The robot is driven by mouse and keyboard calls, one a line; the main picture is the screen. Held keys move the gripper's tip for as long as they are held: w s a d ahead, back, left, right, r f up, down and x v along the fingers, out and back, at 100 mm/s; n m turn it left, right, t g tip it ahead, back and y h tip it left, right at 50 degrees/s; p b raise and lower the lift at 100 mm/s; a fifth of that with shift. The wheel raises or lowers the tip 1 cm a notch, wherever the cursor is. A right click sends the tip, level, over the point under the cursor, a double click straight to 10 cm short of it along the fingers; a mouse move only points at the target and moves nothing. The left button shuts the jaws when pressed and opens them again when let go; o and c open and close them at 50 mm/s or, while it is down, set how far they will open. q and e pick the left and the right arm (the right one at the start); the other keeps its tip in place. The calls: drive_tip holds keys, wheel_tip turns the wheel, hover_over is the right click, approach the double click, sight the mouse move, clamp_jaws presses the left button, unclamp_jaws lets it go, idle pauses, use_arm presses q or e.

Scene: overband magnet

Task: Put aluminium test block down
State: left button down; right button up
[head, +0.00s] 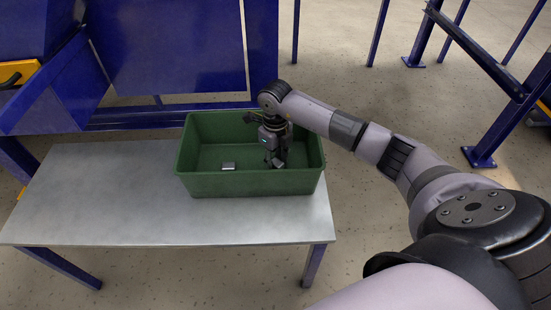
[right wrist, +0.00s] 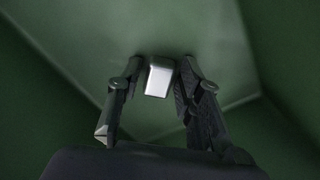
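A small bright metal block (head: 228,166) lies on the floor of the green bin (head: 222,183) in the head view, left of my right gripper. My right gripper (head: 275,160) points down inside the bin's right half. In the right wrist view a pale block (right wrist: 160,78) shows between the tips of my right gripper (right wrist: 160,72), with narrow dark gaps at both sides. The fingers look apart, not closed on it. I cannot tell whether this is the same block as in the head view. My left gripper is out of view.
The bin stands at the right end of a grey metal table (head: 95,200), whose left part is clear. Blue machine panels (head: 170,45) rise behind the table. Blue posts (head: 490,140) stand at the right. The bin walls surround my right gripper closely.

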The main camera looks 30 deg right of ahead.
sight(275, 161)
drive_tip(key=shift+o, duration=0.8)
wheel_tip(275, 161, up, 3)
drive_tip(key=shift+f+p, duration=0.1)
drive_tip(key=shift+p, duration=0.35)
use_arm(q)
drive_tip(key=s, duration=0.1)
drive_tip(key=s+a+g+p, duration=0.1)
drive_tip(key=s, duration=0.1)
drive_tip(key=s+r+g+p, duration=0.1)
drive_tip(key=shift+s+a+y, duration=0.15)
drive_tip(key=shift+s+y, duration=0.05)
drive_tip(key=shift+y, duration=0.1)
use_arm(e)
wheel_tip(275, 161, up, 10)
drive_tip(key=shift+f, duration=0.25)
